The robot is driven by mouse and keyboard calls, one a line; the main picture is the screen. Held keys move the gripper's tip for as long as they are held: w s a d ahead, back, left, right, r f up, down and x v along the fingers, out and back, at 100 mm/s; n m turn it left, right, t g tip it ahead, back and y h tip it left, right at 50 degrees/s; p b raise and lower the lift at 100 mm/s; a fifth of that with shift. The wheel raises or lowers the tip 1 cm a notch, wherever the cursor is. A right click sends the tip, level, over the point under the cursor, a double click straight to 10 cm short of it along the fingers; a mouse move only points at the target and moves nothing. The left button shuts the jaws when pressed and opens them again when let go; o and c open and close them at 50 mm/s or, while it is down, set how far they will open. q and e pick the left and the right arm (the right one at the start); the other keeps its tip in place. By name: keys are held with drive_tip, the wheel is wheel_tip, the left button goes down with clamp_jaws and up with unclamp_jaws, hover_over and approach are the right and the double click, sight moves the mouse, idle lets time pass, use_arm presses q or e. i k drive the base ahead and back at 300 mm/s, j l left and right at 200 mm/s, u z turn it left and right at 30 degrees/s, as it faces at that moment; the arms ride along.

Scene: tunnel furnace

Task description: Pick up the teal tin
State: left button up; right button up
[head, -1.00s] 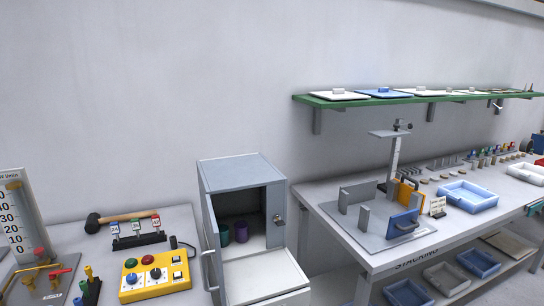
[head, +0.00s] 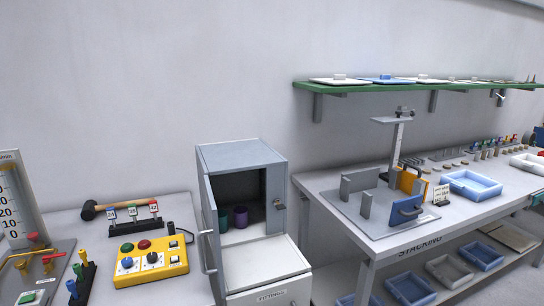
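The teal tin (head: 223,221) stands inside the open grey cabinet (head: 242,156), at the left of its compartment. A purple tin (head: 240,217) stands just to its right. The cabinet door is swung open to the left, and its edge and frame partly hide the teal tin. Neither of my grippers can be made out clearly in the head view.
A pulled-out drawer front labelled FITTINGS (head: 271,295) sits below the compartment. A yellow control box (head: 151,262) and a mallet (head: 121,210) lie on the left table. The stacking bench (head: 330,197) stands right of the cabinet, under a green shelf (head: 430,88).

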sight(222, 214)
drive_tip(key=k+j+u, duration=0.2)
drive_tip(key=j, duration=0.2)
drive_tip(key=i+l, duration=0.1)
drive_tip(key=i, duration=0.5)
drive_tip(key=i+l, duration=0.1)
drive_tip(key=i, duration=0.5)
